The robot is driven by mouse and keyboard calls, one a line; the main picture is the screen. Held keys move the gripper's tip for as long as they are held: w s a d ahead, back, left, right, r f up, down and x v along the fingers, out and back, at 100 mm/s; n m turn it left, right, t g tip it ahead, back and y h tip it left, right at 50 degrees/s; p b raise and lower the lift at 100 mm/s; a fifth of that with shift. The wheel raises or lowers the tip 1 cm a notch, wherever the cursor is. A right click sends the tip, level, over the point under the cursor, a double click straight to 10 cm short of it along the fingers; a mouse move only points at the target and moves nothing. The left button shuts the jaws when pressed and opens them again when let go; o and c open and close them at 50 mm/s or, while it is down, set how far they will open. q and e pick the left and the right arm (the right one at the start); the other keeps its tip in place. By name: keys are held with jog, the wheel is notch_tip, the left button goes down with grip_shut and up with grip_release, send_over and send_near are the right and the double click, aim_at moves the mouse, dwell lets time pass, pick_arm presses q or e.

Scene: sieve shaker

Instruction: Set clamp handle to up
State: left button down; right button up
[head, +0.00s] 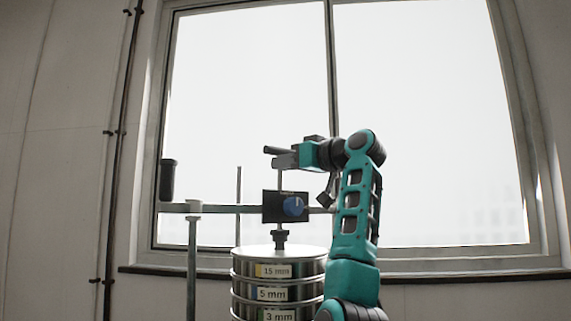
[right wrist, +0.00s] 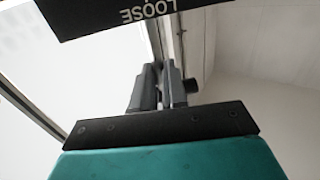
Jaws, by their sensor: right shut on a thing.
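The sieve shaker stands at the middle of the head view, with a stack of steel sieves (head: 278,270) under a crossbar (head: 228,209). A black box (head: 270,207) with a blue knob (head: 293,206) sits on the crossbar. A thin upright rod, which I take for the clamp handle (head: 280,180), rises from the box to my right gripper (head: 272,154). That gripper points left above the box and is shut on the rod's top end, which its fingers hide. In the right wrist view the fingers (right wrist: 162,90) are close together below a black LOOSE label plate (right wrist: 105,12). My left gripper is out of view.
A black cylindrical grip (head: 167,180) stands upright at the crossbar's left end, beside a grey post (head: 192,260). Another thin rod (head: 239,190) rises behind the crossbar. A large window (head: 430,110) fills the background.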

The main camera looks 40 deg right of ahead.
grip_shut()
jog(key=shift+d+r, duration=0.1)
jog(key=shift+r, duration=1.7)
jog(key=shift+s, duration=0.1)
jog(key=shift+o, duration=2.3)
grip_release()
jog(key=shift+o, duration=1.2)
